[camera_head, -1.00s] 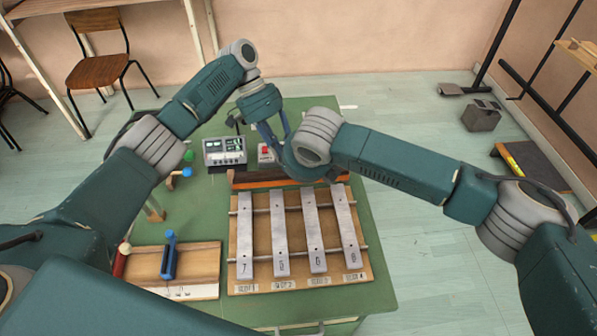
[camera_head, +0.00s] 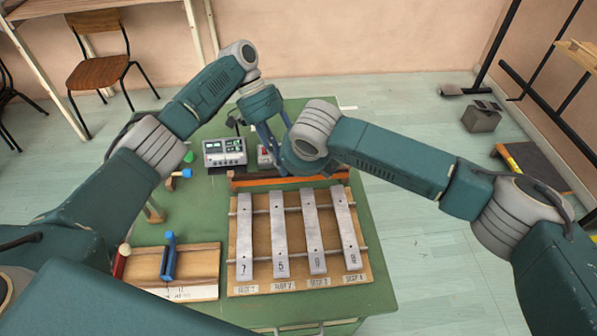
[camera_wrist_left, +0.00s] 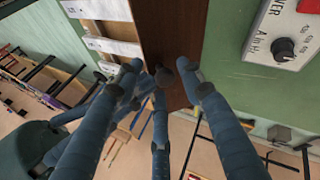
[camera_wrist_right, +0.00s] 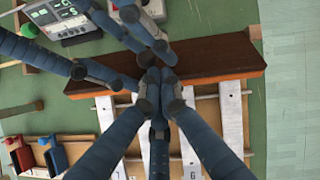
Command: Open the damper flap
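The damper flap (camera_head: 255,182) appears to be the long reddish-brown board across the far ends of the metal bars. It also shows in the right wrist view (camera_wrist_right: 215,58) and the left wrist view (camera_wrist_left: 165,25). My right gripper (camera_wrist_right: 158,82) has its fingertips drawn together at the board's bar-side edge; contact is unclear. My left gripper (camera_wrist_left: 162,72) has its fingers spread above the board, close to the right gripper's fingers. In the head view both hands overlap there and hide the middle of the board. Its exact tilt cannot be told.
Several metal bars (camera_head: 279,235) lie on a wooden frame in front of the flap. Behind it stand a meter box (camera_head: 225,152) and a power box with a red switch (camera_head: 265,153). Blue (camera_head: 169,257) and red (camera_head: 121,262) handled tools stand at the front left.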

